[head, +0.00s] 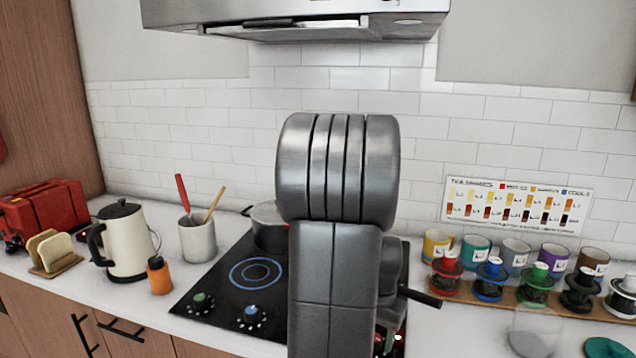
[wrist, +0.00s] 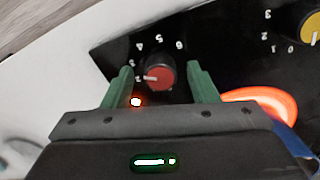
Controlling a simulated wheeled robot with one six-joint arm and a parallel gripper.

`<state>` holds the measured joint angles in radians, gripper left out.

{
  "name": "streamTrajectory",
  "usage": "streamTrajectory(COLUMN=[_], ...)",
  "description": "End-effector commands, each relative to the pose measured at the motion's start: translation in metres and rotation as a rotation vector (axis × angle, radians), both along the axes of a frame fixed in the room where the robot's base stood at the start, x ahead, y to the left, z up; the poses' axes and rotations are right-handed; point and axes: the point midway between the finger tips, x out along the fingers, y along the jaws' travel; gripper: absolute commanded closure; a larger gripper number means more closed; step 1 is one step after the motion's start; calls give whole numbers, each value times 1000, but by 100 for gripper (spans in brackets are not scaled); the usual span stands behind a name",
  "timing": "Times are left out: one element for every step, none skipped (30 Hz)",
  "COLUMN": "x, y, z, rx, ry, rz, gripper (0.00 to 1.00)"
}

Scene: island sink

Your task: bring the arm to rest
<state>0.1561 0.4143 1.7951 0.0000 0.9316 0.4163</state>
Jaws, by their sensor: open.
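My gripper (wrist: 161,70) is open in the wrist view, with one green finger on each side of a red-topped knob (wrist: 160,78) on the black cooktop. Nothing shows held between the fingers; I cannot tell whether they touch the knob. The knob's white pointer faces left, and a small orange light (wrist: 136,102) glows beside it. In the head view my grey arm stands upright over the right part of the cooktop (head: 215,289) and hides much of it. The gripper itself is hidden there behind my arm.
A glowing orange ring (wrist: 262,101) and a yellow knob (wrist: 313,26) lie right of the gripper. A pot (head: 268,224) stands at the cooktop's back. Kettle (head: 125,240), orange bottle (head: 159,276) and utensil crock (head: 197,240) stand left; cups and coloured jars (head: 490,279) stand right. A range hood (head: 300,18) hangs above.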

Motion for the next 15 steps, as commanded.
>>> streamTrajectory(x=[0, 0, 0, 0, 0, 0, 0, 0, 0, 0, 0, 0, 0, 0, 0], y=[0, 0, 0, 0, 0, 0, 0, 0, 0, 0, 0, 0, 0, 0, 0], z=[0, 0, 0, 0, 0, 0, 0, 0, 0, 0, 0, 0, 0, 0, 0], rx=[0, 0, 0, 0, 0, 0, 0, 0, 0, 0, 0, 0, 0, 0, -1], ry=[0, 0, 0, 0, 0, 0, 0, 0, 0, 0, 0, 0, 0, 0, 0], rz=[39, 64, 97, 122, 146, 180, 204, 229, 262, 288, 313, 346, 370, 395, 428], gripper=[47, 47, 47, 47, 47, 47, 47, 47, 47, 47, 47, 47, 47, 47, 47])
